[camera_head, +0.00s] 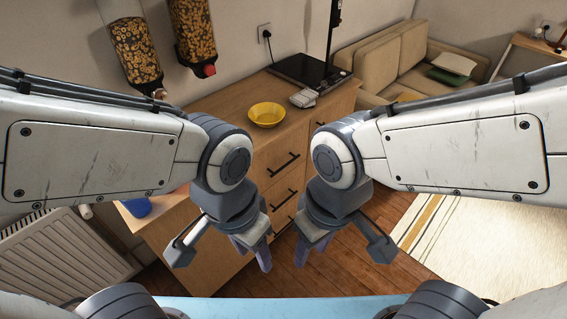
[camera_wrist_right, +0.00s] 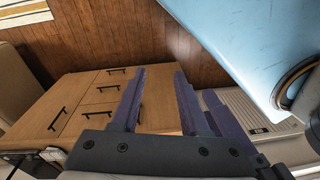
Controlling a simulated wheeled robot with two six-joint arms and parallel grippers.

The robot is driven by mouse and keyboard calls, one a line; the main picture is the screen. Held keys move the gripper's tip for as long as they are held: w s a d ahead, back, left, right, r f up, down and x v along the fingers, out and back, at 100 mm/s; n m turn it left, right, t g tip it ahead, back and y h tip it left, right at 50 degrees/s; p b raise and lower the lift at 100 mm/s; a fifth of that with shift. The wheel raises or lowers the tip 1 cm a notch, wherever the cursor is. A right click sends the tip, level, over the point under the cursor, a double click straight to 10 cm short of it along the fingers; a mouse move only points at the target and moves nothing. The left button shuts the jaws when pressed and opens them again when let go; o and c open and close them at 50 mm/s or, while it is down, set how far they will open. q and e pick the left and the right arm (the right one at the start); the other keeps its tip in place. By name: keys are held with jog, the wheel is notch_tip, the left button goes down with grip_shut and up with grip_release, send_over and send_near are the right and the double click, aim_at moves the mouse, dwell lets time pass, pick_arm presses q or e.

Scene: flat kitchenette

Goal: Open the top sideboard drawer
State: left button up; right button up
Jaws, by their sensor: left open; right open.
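The wooden sideboard (camera_head: 232,108) stands ahead of me in the head view. Its top drawer (camera_head: 264,160) looks closed and has a black bar handle (camera_head: 284,165); more drawers with black handles lie below it. In the right wrist view the sideboard front is at the left, with the top drawer's handle (camera_wrist_right: 98,114) nearest the camera. My left gripper (camera_head: 252,250) is open and empty, pointing down in front of the sideboard. My right gripper (camera_head: 312,246) is open and empty beside it; its two fingers (camera_wrist_right: 160,76) show apart in the wrist view. Neither touches the handle.
On the sideboard are a yellow bowl (camera_head: 267,114), a small grey object (camera_head: 304,98) and a black flat device (camera_head: 305,70). A radiator (camera_head: 62,258) stands at left, a sofa (camera_head: 385,60) behind right. Wooden floor and a striped rug (camera_head: 470,235) lie open at right.

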jog(key=w+d+f+m+t+b, duration=0.15)
jog(key=w+f+b, duration=0.25)
jog(key=f+b, duration=0.65)
jog(key=w+d+f+m+b, duration=0.1)
jog(key=w+d+f+b, duration=0.2)
jog(key=f+b, duration=0.75)
jog(key=w+d+f+m+b, duration=0.2)
jog(key=w+d+f+b, duration=0.15)
jog(key=f+b, duration=0.7)
jog(key=n+t+h+b, duration=0.1)
jog(key=n+t+b, duration=0.9)
jog(key=n+t, duration=0.6)
send_near(286, 165)
jog(key=shift+w+f+m+t+b, duration=0.15)
jog(key=shift+w+m+t+b, duration=0.3)
jog(key=shift+w, duration=1.25)
jog(key=shift+w+f+m+t+b, duration=0.1)
jog(key=shift+w+m+t+b, duration=0.3)
jog(key=shift+w, duration=1.35)
jog(key=shift+w+f+m+t+b, duration=0.15)
jog(key=shift+w+b, duration=0.45)
jog(key=shift+w, duration=1.1)
